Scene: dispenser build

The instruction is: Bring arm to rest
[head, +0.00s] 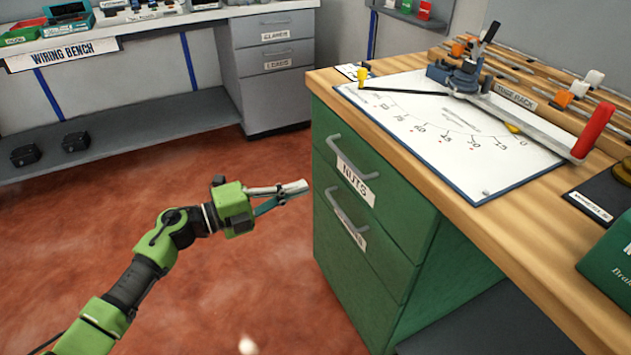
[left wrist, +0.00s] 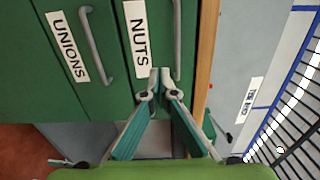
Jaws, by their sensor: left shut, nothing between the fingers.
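My left gripper (head: 300,187) is at the end of the green and black arm in the head view, over the red floor and just left of the green drawer cabinet (head: 405,290). Its fingers are shut and empty. In the left wrist view the fingertips (left wrist: 160,76) meet in front of the NUTS drawer (left wrist: 155,45), near its handle. I cannot tell whether they touch it. Both green drawers, NUTS and UNIONS (left wrist: 68,50), look closed.
The wooden bench top (head: 430,165) holds a white board (head: 440,130) with a red-handled lever tool (head: 595,130), a wooden rack and a green box (head: 610,262). A grey wiring bench (head: 140,35) stands behind. Open floor (head: 255,290) lies below my left arm.

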